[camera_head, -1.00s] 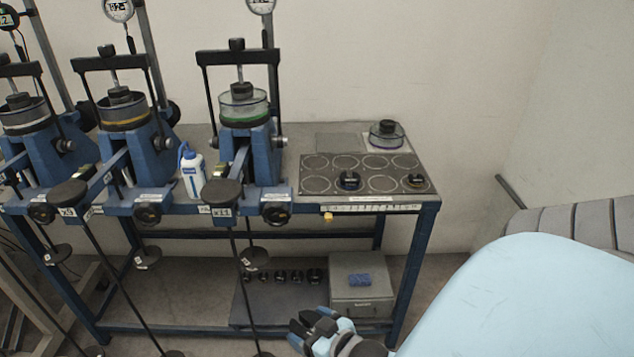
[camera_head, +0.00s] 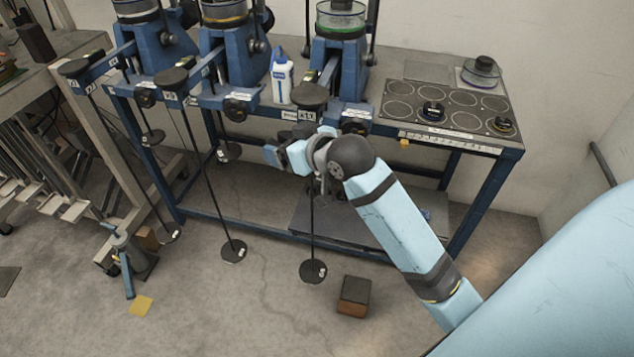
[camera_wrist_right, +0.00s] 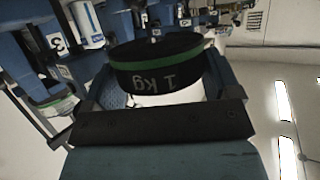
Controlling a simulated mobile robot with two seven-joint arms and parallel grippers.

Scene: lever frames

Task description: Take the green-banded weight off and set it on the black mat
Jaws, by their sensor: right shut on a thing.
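The green-banded weight (camera_wrist_right: 160,68) is a black disc marked "1 kg", upside down in the right wrist view. It sits between the two fingers of my right gripper (camera_wrist_right: 160,88), which is shut on it. In the head view my right gripper (camera_head: 284,154) is in front of the bench, by the rightmost lever's hanger rod (camera_head: 312,235); the weight cannot be made out there. Whether the weight still touches the hanger is unclear. A black panel with ring outlines (camera_head: 462,121) lies on the bench top, and a dark mat (camera_head: 305,222) on the lower shelf, partly behind my arm. My left gripper is not in view.
Other hangers with round bases (camera_head: 234,250) hang left of my arm. A white-and-blue bottle (camera_head: 282,80) stands on the bench. A dark block (camera_head: 354,296) lies on the floor below my arm. A blue stand (camera_head: 128,262) is at the left.

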